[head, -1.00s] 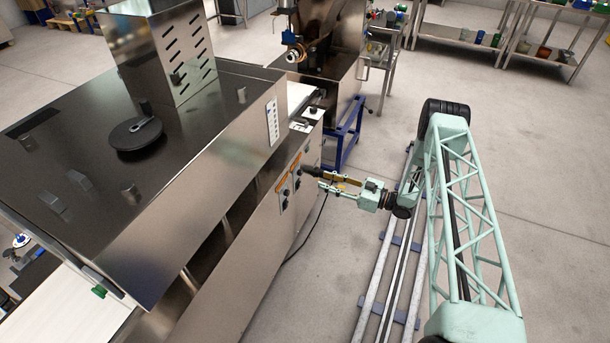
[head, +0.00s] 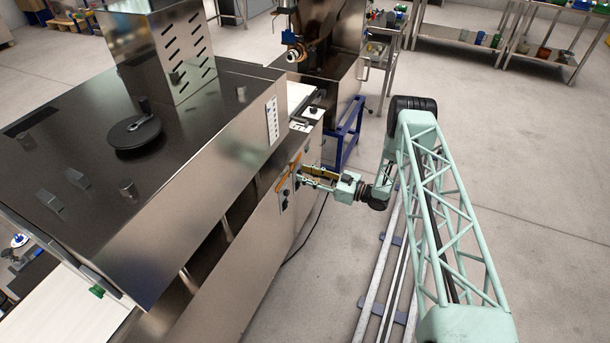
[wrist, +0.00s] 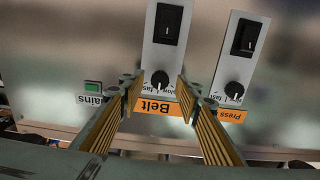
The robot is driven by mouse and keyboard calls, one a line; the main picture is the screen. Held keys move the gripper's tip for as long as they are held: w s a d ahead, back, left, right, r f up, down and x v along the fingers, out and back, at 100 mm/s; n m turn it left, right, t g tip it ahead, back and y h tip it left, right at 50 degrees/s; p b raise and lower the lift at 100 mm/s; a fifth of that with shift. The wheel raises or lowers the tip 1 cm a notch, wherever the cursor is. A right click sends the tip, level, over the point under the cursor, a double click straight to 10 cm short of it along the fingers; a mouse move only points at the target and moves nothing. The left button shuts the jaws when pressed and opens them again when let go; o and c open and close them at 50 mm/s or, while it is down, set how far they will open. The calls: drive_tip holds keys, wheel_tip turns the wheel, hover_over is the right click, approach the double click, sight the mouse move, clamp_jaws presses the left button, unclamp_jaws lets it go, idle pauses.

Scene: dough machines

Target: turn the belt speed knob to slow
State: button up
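The belt speed knob (wrist: 160,79) is a small round black knob under a black rocker switch (wrist: 168,24) on a light panel. Its scale print is partly readable and upside down; I cannot tell its exact setting. The orange Belt label (wrist: 165,108) is beside it, also upside down. My gripper (wrist: 160,92) is open, its two yellow-padded fingers on either side of the knob's column in the picture. Contact with the knob cannot be told. In the head view my gripper (head: 303,178) is at the machine's side panel, and its fingertips hide the knob.
The Press knob (wrist: 235,91) and Press switch (wrist: 247,37) stand close to the right in the wrist view. The machine (head: 185,215) fills the left of the head view; the floor (head: 545,190) at right is open.

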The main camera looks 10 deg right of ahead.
drive_tip(key=shift+a, duration=0.1)
drive_tip(key=c, duration=0.9)
drive_tip(key=shift+n+b, duration=0.35)
drive_tip(key=shift+n, duration=0.15)
drive_tip(key=n+b, duration=0.5)
drive_tip(key=n, duration=0.5)
drive_tip(key=shift+f+n, duration=0.1)
drive_tip(key=shift+n, duration=0.3)
drive_tip(key=o, duration=0.9)
